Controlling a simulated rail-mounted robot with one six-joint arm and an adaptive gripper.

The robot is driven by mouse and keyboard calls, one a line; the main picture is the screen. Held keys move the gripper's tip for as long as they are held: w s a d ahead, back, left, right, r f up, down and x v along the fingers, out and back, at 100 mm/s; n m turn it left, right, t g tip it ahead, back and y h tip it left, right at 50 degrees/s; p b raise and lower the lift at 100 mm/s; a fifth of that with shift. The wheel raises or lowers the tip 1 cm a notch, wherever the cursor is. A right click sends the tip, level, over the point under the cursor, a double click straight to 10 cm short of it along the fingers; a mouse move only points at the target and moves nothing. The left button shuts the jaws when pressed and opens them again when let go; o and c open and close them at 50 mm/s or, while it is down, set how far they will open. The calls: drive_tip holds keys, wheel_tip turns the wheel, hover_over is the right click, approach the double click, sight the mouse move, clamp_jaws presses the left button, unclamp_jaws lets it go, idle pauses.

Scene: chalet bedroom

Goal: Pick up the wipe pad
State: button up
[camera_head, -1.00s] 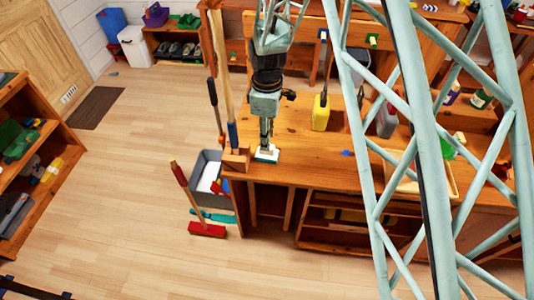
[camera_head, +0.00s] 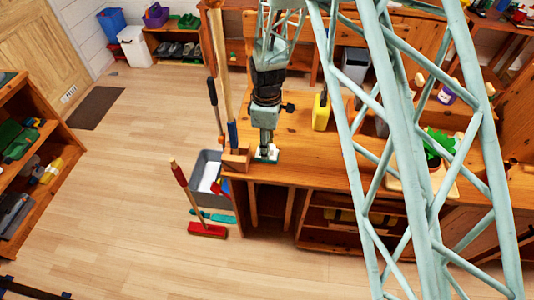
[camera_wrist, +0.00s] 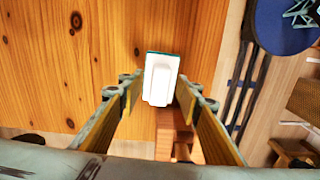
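The wipe pad (camera_head: 272,157) is a small white block on a teal base. It lies flat on the wooden worktop (camera_head: 310,160) near its left front corner. In the wrist view the wipe pad (camera_wrist: 161,78) is in the centre. My gripper (camera_head: 266,146) points down right over it and hides part of it in the head view. In the wrist view my gripper (camera_wrist: 158,88) is open, with one finger on each side of the pad and a narrow gap showing at each side.
A wooden block holding upright handles (camera_head: 236,158) stands close to the left of the gripper. A yellow bottle (camera_head: 321,113) stands behind to the right. A grey bin (camera_head: 207,170) and a red broom (camera_head: 207,230) are on the floor left of the worktop.

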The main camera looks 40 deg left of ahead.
drive_tip(key=shift+f, duration=0.1)
drive_tip(key=shift+c, duration=0.8)
drive_tip(key=c, duration=0.8)
